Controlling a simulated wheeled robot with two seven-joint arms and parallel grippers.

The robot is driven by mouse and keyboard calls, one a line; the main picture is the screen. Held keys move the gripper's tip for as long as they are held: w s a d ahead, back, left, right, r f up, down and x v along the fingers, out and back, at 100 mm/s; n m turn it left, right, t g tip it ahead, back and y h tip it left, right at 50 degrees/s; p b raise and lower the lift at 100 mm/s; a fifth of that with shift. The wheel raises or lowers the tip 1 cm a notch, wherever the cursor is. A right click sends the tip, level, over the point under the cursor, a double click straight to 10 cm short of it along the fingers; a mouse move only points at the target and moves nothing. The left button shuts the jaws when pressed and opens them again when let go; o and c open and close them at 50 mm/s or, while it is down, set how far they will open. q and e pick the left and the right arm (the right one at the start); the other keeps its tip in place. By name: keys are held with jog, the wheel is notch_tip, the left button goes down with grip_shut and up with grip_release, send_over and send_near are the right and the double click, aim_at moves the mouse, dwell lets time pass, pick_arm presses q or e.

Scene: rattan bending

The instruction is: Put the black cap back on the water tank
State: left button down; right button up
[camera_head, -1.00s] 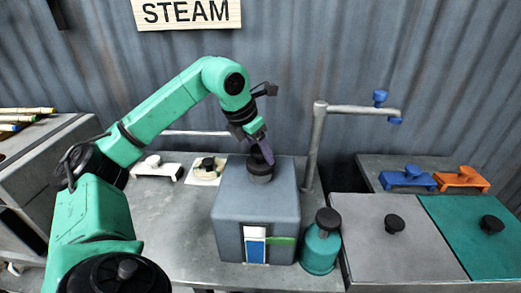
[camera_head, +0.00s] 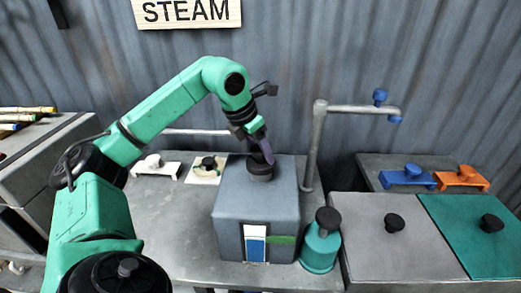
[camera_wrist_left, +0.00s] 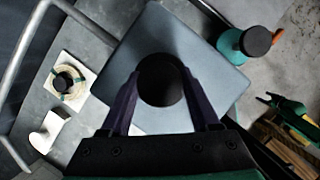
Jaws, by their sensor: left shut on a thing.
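The water tank (camera_head: 256,212) is a grey-blue box on the metal table, with a blue and white level window on its front. The black cap (camera_head: 260,170) is at the top of the tank, upright over its middle. My left gripper (camera_head: 265,157) reaches down from above and is shut on the cap. In the left wrist view the round cap (camera_wrist_left: 161,80) sits between the two purple fingers (camera_wrist_left: 165,88), over the tank top (camera_wrist_left: 200,45). Whether the cap is fully seated cannot be told. My right gripper is not in view.
A green bottle with a black top (camera_head: 321,243) stands close to the tank's right. A metal post with a blue tap (camera_head: 317,145) rises behind it. Grey (camera_head: 392,240) and teal (camera_head: 475,235) lidded boxes are at the right. A white square plate (camera_head: 206,170) lies behind left.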

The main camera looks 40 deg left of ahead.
pick_arm(q)
jog(key=shift+f+b, duration=0.55)
jog(key=shift+f, duration=0.15)
dwell(0.4)
jog(key=shift+c, duration=0.2)
grip_release()
jog(key=shift+o, duration=0.2)
notch_tip(320, 180, up, 8)
jog(key=p, duration=0.8)
jog(key=shift+r, duration=0.1)
dwell(0.4)
